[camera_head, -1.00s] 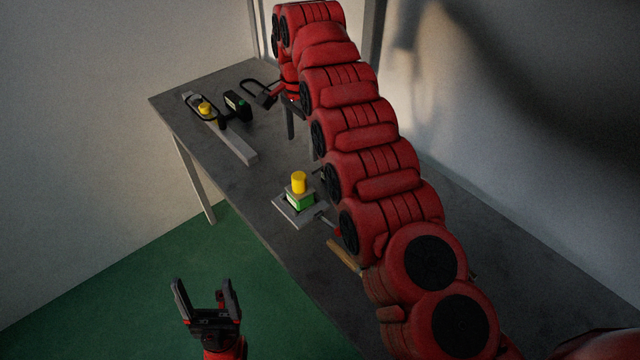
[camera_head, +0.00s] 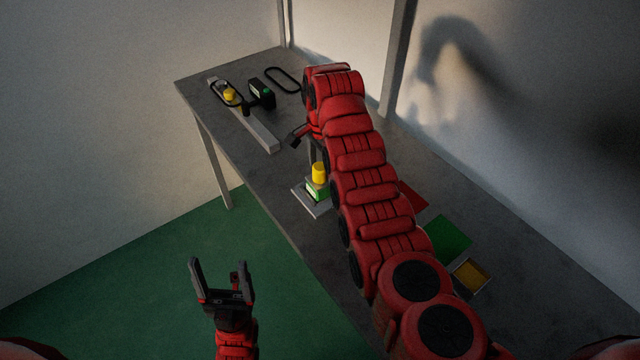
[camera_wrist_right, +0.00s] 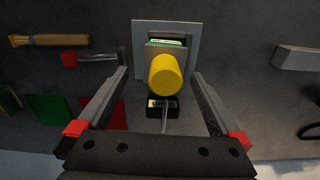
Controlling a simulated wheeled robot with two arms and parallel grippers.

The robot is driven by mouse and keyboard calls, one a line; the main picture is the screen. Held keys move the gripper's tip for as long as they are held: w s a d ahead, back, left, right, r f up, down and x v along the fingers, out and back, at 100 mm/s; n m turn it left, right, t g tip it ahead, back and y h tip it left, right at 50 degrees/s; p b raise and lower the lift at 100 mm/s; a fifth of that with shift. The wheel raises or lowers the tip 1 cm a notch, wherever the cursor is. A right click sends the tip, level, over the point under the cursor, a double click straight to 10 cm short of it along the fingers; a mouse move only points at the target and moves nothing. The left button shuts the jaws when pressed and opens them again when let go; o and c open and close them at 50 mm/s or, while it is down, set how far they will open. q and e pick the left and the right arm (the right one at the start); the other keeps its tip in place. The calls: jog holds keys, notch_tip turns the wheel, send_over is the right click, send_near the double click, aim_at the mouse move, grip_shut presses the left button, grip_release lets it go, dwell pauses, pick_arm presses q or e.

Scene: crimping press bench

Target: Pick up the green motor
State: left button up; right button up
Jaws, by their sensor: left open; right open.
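A green block (camera_head: 316,192) with a yellow cylinder (camera_head: 319,173) on top stands on a small grey plate (camera_head: 309,203) on the bench. It is the clearest green part, but I cannot tell for sure that it is the motor. In the right wrist view the yellow cylinder (camera_wrist_right: 166,76) hides part of the green-labelled block (camera_wrist_right: 167,41). My right gripper (camera_head: 299,137) is open above the bench, close to the block; in its wrist view its fingers flank the cylinder without visible contact. My left gripper (camera_head: 221,268) is open and empty, away from the bench over the green floor.
A long grey bar (camera_head: 262,135), a black device with a green spot (camera_head: 262,93) and a black loop (camera_head: 282,80) lie at the far end. A green mat (camera_head: 445,237) and a yellow tray (camera_head: 470,274) are at right. The right wrist view shows a wooden-handled tool (camera_wrist_right: 50,40).

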aim_at(319, 181)
jog(key=shift+w+a+f+p, duration=0.15)
jog(key=shift+f+p, duration=0.55)
jog(key=shift+f, duration=0.45)
jog(key=shift+s+a+f+p, duration=0.15)
jog(key=shift+f+p, duration=0.5)
jog(key=shift+f, duration=0.5)
jog(key=shift+w+f, duration=0.15)
jog(key=shift+f, duration=0.2)
grip_shut()
